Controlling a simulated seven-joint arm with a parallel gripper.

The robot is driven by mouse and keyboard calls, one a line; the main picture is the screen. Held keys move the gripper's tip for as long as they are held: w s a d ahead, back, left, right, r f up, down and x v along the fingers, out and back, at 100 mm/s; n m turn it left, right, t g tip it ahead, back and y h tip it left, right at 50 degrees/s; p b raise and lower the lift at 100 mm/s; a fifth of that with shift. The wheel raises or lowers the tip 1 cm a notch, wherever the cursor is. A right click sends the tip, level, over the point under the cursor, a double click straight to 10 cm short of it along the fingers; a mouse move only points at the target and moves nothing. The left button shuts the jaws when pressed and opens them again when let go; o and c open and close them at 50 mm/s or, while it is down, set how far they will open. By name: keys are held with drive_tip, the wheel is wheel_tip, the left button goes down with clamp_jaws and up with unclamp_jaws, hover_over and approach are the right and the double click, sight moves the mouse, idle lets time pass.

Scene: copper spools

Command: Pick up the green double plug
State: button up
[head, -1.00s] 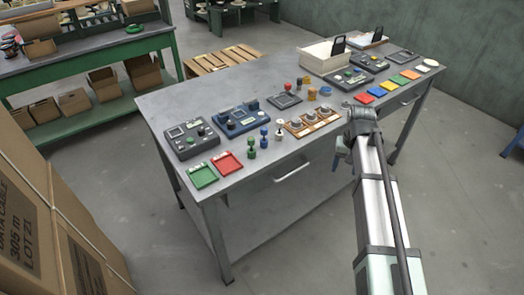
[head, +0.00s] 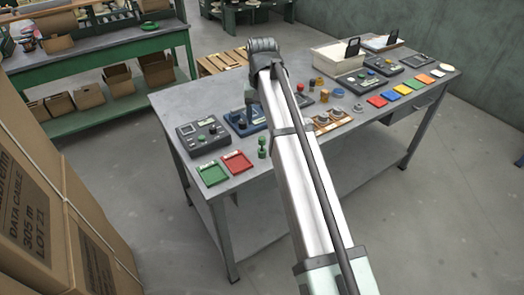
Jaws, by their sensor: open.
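The green double plug (head: 262,147) stands upright near the front edge of the grey table, just right of the red tray. It is two rounded green parts, one above the other. My gripper (head: 251,106) hangs from the end of my arm, over the blue device and farther back than the plug. It is open and appears empty; its fingers are small and dark against the device. The blue and white plugs beside the green one are hidden behind my arm.
A green tray (head: 212,174) and a red tray (head: 237,162) lie left of the plug. A dark grey control box (head: 203,134) and the blue device (head: 241,123) stand behind them. Coloured tiles (head: 391,95) and a white bin (head: 337,57) are at right.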

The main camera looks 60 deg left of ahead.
sight(262, 150)
wheel_tip(262, 150, down, 13)
drive_tip(key=shift+w+d+f, duration=0.1)
drive_tip(key=shift+w, duration=0.05)
clamp_jaws()
idle(1.0)
